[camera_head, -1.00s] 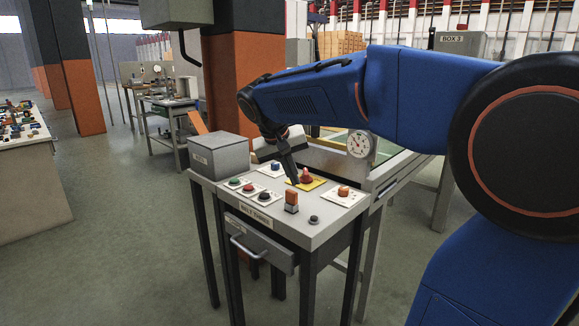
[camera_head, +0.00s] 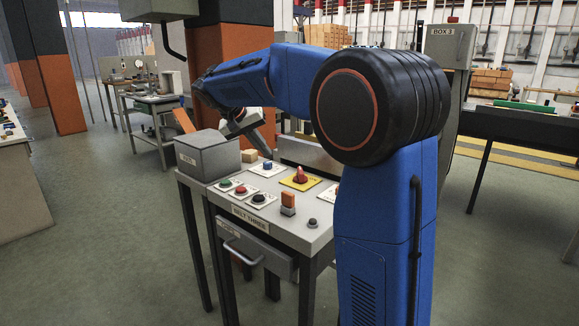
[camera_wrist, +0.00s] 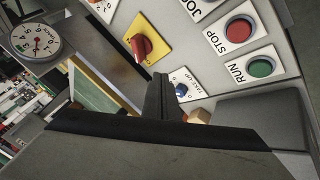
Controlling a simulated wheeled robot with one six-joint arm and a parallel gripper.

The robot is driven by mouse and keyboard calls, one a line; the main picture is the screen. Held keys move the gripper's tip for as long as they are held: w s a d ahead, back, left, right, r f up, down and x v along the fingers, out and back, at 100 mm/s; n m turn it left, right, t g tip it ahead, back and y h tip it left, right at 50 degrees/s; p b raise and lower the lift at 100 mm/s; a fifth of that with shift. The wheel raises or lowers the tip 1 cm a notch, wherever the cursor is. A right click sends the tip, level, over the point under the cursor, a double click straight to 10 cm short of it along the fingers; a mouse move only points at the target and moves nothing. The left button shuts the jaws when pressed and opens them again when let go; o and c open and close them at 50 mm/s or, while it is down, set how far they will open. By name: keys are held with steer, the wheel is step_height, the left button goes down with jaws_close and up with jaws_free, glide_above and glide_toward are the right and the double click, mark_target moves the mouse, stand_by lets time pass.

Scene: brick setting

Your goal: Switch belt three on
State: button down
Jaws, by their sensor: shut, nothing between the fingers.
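The panel labelled BELT THREE (camera_head: 258,218) stands in front of me. Its green RUN button (camera_head: 225,183) and red STOP button (camera_head: 241,190) are on the left, with a black button (camera_head: 259,199) beside them. They also show in the wrist view, RUN (camera_wrist: 261,67) and STOP (camera_wrist: 238,31). A red rotary knob (camera_head: 300,175) sits on a yellow plate, seen too in the wrist view (camera_wrist: 141,46). My gripper (camera_head: 266,150) is shut and empty above the panel's back edge, near the blue button.
A grey box (camera_head: 208,155) stands at the panel's left, with a small wooden block (camera_head: 249,155) behind. An orange switch (camera_head: 288,198) and small dark button (camera_head: 312,222) are at the front. My arm hides the panel's right side. A dial gauge (camera_wrist: 36,41) shows in the wrist view.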

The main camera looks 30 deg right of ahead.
mark_target(301, 175)
steer(key=shift+f, duration=0.1)
steer(key=x, duration=1)
steer(key=shift+s+d, duration=0.3)
steer(key=shift+d, duration=0.3)
steer(key=shift+s+d, duration=0.3)
steer(key=shift+d, duration=0.25)
steer(key=shift+s+d, duration=0.3)
steer(key=shift+d, duration=0.35)
